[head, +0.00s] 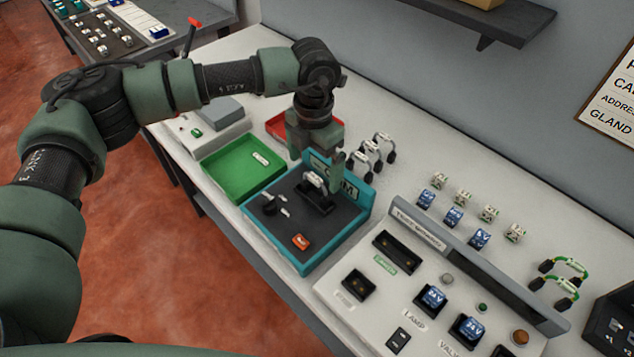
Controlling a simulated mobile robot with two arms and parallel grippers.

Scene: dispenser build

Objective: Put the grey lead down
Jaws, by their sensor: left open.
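A grey lead (314,181), a small loop with a pale tag, stands at a black block on the dark mat of the teal-edged tray (303,267). My left gripper (318,165) is above and around this spot, with its fingers apart and pointing down. The gripper partly covers the lead, and I cannot tell whether a finger touches it. Several similar grey leads (371,157) stand on the bench just behind the tray. My right gripper is not in view.
A green tray (222,186) and a red tray (276,127) are left of the teal tray. A test panel (402,293) with sockets is at the right, with blue and white blocks and green leads (567,268) behind it. An orange piece (301,242) lies on the mat.

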